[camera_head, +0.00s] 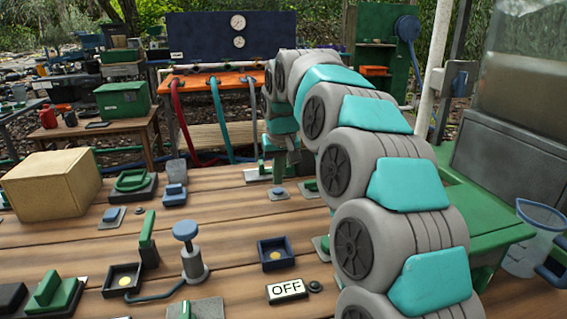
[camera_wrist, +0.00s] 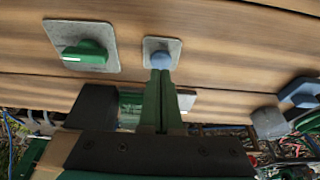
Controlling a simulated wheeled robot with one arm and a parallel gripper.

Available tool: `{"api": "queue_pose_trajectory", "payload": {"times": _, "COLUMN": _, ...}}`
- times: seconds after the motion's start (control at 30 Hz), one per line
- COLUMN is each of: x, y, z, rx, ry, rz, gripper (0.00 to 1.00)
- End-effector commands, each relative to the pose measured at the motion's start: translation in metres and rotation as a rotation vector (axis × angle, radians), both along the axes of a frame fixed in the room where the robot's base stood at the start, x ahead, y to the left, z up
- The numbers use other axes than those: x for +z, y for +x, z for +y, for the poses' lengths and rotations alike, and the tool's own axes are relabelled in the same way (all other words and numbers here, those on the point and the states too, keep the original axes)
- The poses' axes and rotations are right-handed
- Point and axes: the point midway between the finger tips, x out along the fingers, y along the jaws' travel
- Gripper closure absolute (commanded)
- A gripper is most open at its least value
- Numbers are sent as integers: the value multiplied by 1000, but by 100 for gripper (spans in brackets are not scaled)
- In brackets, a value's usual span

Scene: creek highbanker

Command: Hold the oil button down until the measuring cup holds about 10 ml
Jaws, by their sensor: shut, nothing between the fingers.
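A blue button (camera_wrist: 161,59) on a small grey plate sits directly at my fingertips in the wrist view; the head view shows it (camera_head: 278,193) near the table's far side. My gripper (camera_wrist: 160,73) is shut and empty, its green fingers pointing at the button. It also shows in the head view (camera_head: 279,178). The fingertips overlap the button's edge; whether they press it I cannot tell. A clear cup with a blue rim (camera_head: 538,238) stands at the right edge, and a small grey cup (camera_head: 175,168) at the far left-centre. Which one is the measuring cup is unclear; no liquid level is readable.
A green knob (camera_wrist: 88,51) on a grey plate is beside the button. A blue block (camera_head: 175,194), cardboard box (camera_head: 52,184), blue-topped post (camera_head: 188,250) and OFF sign (camera_head: 287,291) are on the table. My arm covers the right-centre. An orange bench (camera_head: 215,80) stands behind.

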Motion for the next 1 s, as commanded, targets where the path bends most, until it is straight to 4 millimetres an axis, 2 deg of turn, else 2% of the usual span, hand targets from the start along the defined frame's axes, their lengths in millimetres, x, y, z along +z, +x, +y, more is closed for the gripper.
{"api": "queue_pose_trajectory", "payload": {"times": 1.0, "x": -15, "y": 0, "z": 0, "rx": 0, "ry": 0, "rz": 0, "gripper": 100}}
